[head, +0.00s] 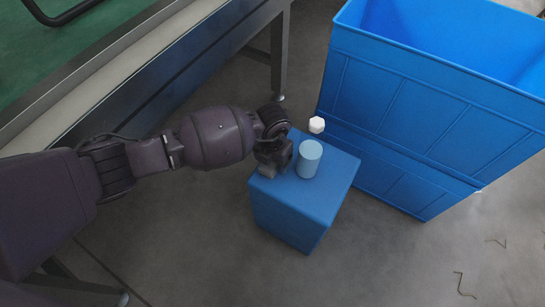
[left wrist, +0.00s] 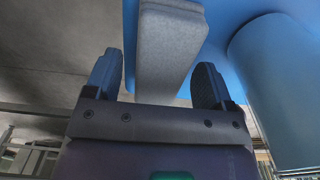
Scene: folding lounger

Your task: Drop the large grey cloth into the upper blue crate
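A light grey folded piece (left wrist: 165,45), which looks like the grey cloth, shows in the left wrist view between the fingers of my left gripper (left wrist: 157,72). The fingers are apart, with a visible gap on the left side of the grey piece. In the head view my left gripper (head: 274,157) is at the left edge of the blue block's top, and I cannot clearly make out the cloth there. The upper blue crate (head: 425,85) stands at the right, open at the top, stacked on a lower blue crate (head: 390,180). My right gripper is not in view.
A light blue cylinder (head: 309,160) stands on the blue block (head: 290,205), close to the right of my left gripper. A small white faceted piece (head: 316,125) is near the block's far edge. A table (head: 120,85) runs along the upper left. The floor at lower right is mostly clear.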

